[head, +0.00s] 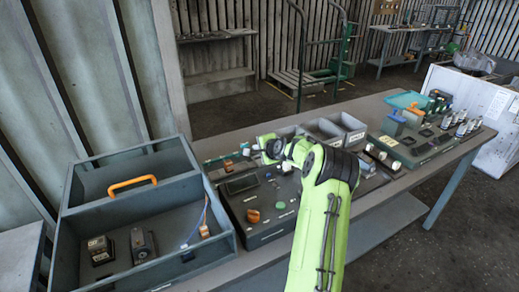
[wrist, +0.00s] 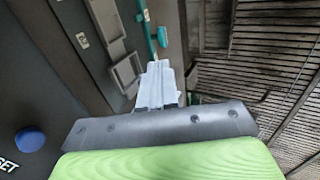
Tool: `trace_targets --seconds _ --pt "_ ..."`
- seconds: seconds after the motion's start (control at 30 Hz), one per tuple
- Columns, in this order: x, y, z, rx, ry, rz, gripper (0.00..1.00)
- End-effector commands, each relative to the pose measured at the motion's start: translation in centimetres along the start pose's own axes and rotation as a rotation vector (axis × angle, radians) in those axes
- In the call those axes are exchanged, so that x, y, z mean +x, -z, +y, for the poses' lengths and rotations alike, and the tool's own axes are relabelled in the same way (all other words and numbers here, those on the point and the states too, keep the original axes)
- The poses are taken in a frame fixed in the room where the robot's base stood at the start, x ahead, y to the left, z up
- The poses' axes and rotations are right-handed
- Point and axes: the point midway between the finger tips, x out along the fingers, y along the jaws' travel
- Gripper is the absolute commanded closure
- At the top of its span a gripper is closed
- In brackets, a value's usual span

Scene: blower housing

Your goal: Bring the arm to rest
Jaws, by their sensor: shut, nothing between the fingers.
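My green arm reaches forward from the bottom of the head view, bent at the elbow over the workbench (head: 385,194). Its far end hangs above the dark control panel (head: 272,236) on the bench. In the wrist view my gripper (wrist: 158,72) is shut, with its pale fingers together and nothing held. It appears to be clear of the surfaces around it. The fingertips are too small to make out in the head view.
A grey two-part crate (head: 75,217) with an orange handle (head: 132,183) stands left of the panel, holding small parts. Grey bins (head: 322,129) sit behind my arm. A second panel (head: 425,146) and a teal tray (head: 405,99) lie right. A green cart (head: 338,68) stands behind.

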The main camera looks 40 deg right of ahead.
Motion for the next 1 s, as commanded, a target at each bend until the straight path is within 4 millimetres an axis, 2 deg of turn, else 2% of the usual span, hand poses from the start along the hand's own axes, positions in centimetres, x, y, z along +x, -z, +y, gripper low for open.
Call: trace_targets --seconds 0.43,0.47,0.57,0.67,0.7,0.77,0.8,0.87,0.9,0.97,1.0 --pt "0.0 -0.4 -0.1 -0.011 -0.003 -0.005 1.00" --pt "-0.2 -1.0 -0.4 -0.029 -0.008 -0.012 1.00" --pt "-1.8 -5.8 -2.2 -0.177 -0.055 -0.065 1.00" --pt "-5.8 -13.4 -4.0 -0.442 -0.135 -0.144 1.00" --pt "-7.9 -16.3 -4.3 -0.552 -0.167 -0.173 1.00" --pt "-11.5 -20.1 -4.4 -0.715 -0.210 -0.214 1.00" --pt "-14.1 -22.3 -4.2 -0.817 -0.235 -0.237 1.00" --pt "-18.2 -25.1 -3.6 -0.961 -0.265 -0.272 1.00" --pt "-21.0 -26.6 -2.9 -1.052 -0.282 -0.294 1.00" --pt "-25.2 -28.5 -1.6 -1.180 -0.301 -0.329 1.00" --pt "-28.0 -29.4 -0.5 -1.260 -0.310 -0.353 1.00"
